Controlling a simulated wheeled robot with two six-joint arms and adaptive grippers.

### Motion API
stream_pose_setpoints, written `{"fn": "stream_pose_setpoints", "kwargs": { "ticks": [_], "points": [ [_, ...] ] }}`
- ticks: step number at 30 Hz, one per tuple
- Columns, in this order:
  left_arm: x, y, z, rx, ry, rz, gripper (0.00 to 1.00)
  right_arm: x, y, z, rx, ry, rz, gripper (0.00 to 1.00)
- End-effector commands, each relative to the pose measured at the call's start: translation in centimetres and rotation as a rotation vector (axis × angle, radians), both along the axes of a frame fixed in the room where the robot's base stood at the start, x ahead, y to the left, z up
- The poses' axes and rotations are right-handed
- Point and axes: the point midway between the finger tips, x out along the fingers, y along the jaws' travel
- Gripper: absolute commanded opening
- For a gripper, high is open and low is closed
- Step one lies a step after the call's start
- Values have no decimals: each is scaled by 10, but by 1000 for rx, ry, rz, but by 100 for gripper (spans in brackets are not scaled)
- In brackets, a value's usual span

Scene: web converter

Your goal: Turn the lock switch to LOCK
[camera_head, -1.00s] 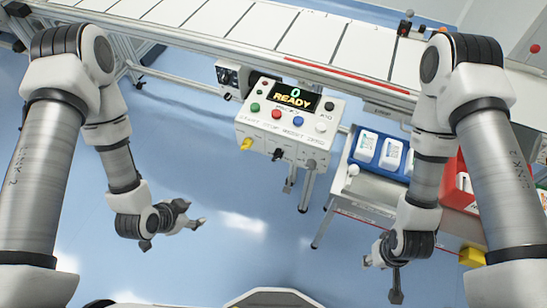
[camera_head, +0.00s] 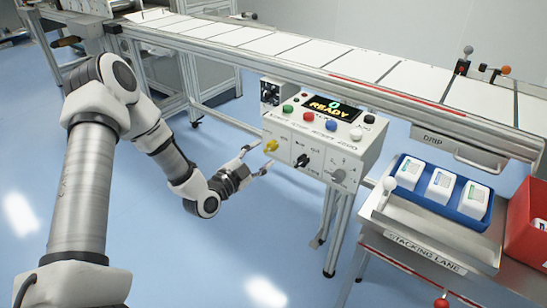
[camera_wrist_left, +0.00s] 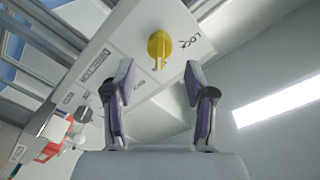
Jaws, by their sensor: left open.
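The control box (camera_head: 350,157) carries a yellow switch (camera_head: 270,146) at the left end of its front face. In the left wrist view the yellow switch (camera_wrist_left: 159,46) sits just beyond the fingertips, with lettering that seems to begin "LOC" beside it. My left gripper (camera_head: 256,160) is open and empty, just in front of and slightly below the yellow switch. In the left wrist view its two fingers (camera_wrist_left: 159,85) are spread, with the switch roughly centred between them and apparently a gap short of it. My right gripper is not in view.
A black knob (camera_head: 302,160) and a grey knob (camera_head: 338,176) sit right of the yellow switch. The display (camera_head: 333,107) reads "0 READY". A conveyor (camera_head: 300,50) runs behind. A blue tray (camera_head: 413,187) with white packs and a red bin (camera_head: 528,222) stand right.

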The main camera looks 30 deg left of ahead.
Motion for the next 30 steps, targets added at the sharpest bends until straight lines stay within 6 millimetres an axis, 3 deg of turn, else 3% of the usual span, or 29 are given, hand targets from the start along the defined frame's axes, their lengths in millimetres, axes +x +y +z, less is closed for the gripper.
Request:
{"fn": "stream_pose_setpoints", "kwargs": {
  "ticks": [6,15,16,20,30],
  "points": [
    [38,-3,-2,3,0,-1,55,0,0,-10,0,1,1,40],
    [44,-3,-1,-1,1,1,55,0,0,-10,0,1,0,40],
    [44,-3,-1,-1,1,1,48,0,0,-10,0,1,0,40],
    [44,-3,-1,-1,2,1,2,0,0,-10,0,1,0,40],
    [44,-3,-1,-13,3,1,0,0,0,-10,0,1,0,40]
  ]
}}
